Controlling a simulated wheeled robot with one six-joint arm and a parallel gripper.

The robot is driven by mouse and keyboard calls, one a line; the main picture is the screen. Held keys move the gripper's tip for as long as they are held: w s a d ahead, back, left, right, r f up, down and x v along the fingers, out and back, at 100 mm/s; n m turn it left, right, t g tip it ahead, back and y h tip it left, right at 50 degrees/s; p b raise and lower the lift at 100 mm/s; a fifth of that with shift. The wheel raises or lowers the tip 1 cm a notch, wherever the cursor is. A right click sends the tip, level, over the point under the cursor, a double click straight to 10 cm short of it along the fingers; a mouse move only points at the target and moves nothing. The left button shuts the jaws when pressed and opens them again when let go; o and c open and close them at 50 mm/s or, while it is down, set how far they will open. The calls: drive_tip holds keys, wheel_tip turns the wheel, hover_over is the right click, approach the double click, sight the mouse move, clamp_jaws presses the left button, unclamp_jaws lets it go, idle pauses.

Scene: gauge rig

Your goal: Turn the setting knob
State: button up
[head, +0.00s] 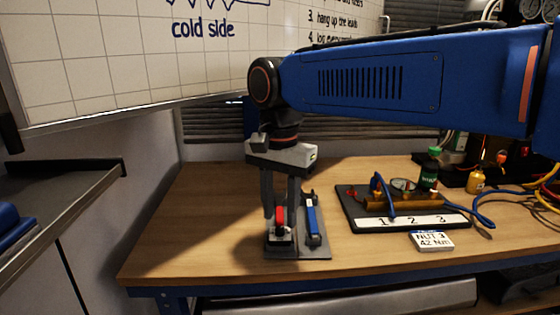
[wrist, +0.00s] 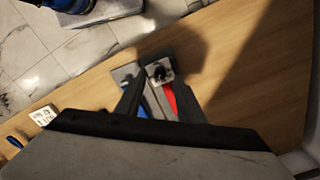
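A red upright part (head: 280,215), which looks like the setting knob, stands on a small light block on a dark grey plate (head: 318,251). It also shows as a red strip in the wrist view (wrist: 171,98), beside a light square block with a dark centre (wrist: 159,70). My gripper (head: 281,208) points down over it, fingers apart on either side. In the wrist view my gripper (wrist: 160,88) also has its fingers spread, with space between them and the red part. Whether either finger touches it is unclear. A blue-handled tool (head: 312,220) lies on the same plate, right of the fingers.
A dark board (head: 352,222) with a strip marked 1, 2, 3 and a brass-coloured bar sits to the right. A card (head: 432,241) reads "NUT 3 42 Nm". Bottles and cables crowd the right back. The left of the wooden table (head: 190,220) is clear.

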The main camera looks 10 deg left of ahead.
sight(280, 228)
wheel_tip(280, 228, up, 15)
drive_tip(key=shift+f, duration=0.2)
idle(0.4)
drive_tip(key=d+f+n+t+y, duration=0.1)
drive_tip(key=d+f, duration=0.4)
drive_tip(key=d, duration=0.6)
drive_tip(key=d+f+n+t, duration=0.1)
drive_tip(key=d+f, duration=0.4)
drive_tip(key=d, duration=0.6)
drive_tip(key=s+d+f+n+t, duration=0.1)
drive_tip(key=s+d+f, duration=0.4)
drive_tip(key=d+f, duration=0.3)
drive_tip(key=s+d+f+n+t+h, duration=0.1)
drive_tip(key=s+d+f, duration=0.5)
drive_tip(key=d+f, duration=0.3)
wheel_tip(280, 228, down, 3)
drive_tip(key=shift+s+r+t, duration=0.1)
drive_tip(key=shift+s+t, duration=0.15)
drive_tip(key=shift+t, duration=0.15)
